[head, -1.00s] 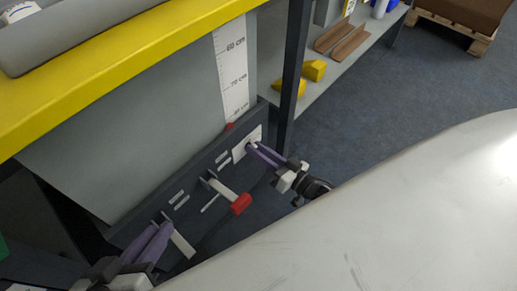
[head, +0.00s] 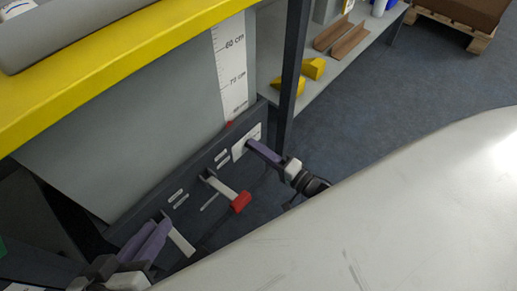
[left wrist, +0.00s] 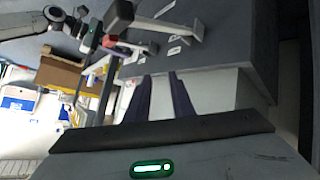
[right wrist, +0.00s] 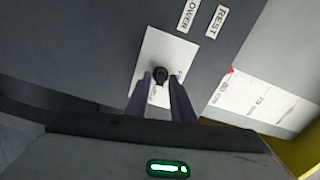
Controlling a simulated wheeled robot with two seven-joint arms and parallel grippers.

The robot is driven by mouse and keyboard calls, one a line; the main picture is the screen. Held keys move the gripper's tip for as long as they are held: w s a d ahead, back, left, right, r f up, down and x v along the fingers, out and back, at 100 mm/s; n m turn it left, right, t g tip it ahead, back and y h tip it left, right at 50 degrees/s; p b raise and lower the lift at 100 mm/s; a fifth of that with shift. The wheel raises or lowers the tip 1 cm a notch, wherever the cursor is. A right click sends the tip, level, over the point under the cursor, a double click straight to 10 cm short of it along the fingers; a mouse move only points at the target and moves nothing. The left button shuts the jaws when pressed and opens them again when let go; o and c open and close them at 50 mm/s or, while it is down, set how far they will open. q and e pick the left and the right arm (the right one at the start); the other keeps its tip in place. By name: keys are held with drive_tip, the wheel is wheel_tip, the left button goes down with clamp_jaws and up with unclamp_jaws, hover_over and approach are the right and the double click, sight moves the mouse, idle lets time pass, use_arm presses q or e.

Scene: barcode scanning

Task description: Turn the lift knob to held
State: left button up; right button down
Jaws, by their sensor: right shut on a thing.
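The lift knob (right wrist: 160,75) is a small dark knob on a white plate (right wrist: 165,50) on the dark panel. My right gripper (right wrist: 161,88) is shut on it, with one purple finger on each side. In the head view my right gripper (head: 254,147) covers the knob and reaches the plate (head: 240,149) from the right. The knob's pointing direction cannot be read clearly. My left gripper (head: 146,240) is low at the left, beside a pale lever (head: 181,241). Its fingers (left wrist: 158,90) stand apart in the left wrist view.
A pale lever with a red end (head: 241,202) juts from the panel between my grippers. The right wrist view shows labels reading LOWER (right wrist: 188,14) and REST (right wrist: 215,21). A centimetre scale (head: 231,70) stands above the panel. A dark post (head: 291,75) rises near my right gripper.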

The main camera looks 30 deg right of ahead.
use_arm(q)
drive_tip(key=shift+d+r, duration=0.15)
drive_tip(key=shift+r, duration=0.1)
use_arm(e)
drive_tip(key=shift+f+m, duration=0.1)
drive_tip(key=shift+m, duration=0.9)
drive_tip(key=c, duration=1.8)
unclamp_jaws()
drive_tip(key=shift+c, duration=0.2)
use_arm(q)
drive_tip(key=shift+f, duration=0.1)
use_arm(e)
drive_tip(key=shift+s, duration=0.15)
